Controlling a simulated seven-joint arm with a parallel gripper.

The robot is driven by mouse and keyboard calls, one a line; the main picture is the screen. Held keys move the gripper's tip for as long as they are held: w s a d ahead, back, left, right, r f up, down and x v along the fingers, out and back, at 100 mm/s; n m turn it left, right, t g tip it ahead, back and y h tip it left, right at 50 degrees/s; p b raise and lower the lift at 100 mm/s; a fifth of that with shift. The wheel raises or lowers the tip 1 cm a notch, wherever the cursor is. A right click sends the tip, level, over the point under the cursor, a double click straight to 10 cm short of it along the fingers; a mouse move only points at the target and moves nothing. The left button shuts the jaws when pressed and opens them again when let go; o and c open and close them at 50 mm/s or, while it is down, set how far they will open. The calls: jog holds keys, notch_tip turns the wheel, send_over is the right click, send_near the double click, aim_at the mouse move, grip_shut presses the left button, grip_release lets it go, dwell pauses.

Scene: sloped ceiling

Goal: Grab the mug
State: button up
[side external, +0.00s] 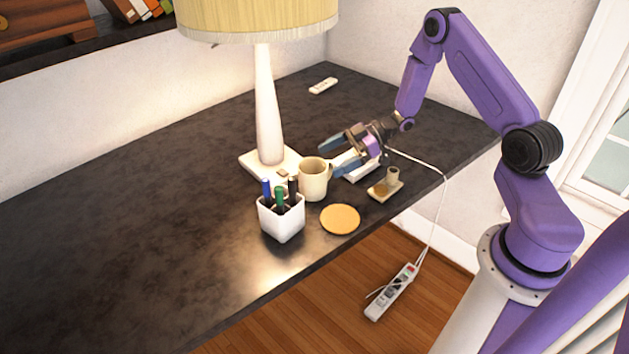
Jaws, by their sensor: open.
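The cream mug (312,181) stands upright on the dark table, in front of the lamp base and behind the white pen cup. Its handle is on the right side, towards my gripper. My gripper (334,160) is open and empty, to the right of the mug, with its fingers pointing left. One finger is farther back and the other is nearer the mug's handle. I cannot tell from this view whether that finger touches the mug.
A table lamp (268,110) stands behind the mug. A white pen cup (281,219) with markers is at front left, a round yellow coaster (340,219) in front. A small holder (386,188) and white box (357,166) are to the right. The table's left (120,240) is clear.

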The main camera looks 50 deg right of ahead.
aim_at(300, 174)
jog(key=shift+w+x, duration=0.1)
jog(key=shift+x, duration=1.4)
jog(key=shift+w+x, duration=0.15)
jog(key=shift+x, duration=1.35)
jog(key=shift+d+r, duration=0.1)
jog(key=c, duration=1.5)
jog(key=shift+o, duration=0.2)
jog(key=shift+r, duration=0.1)
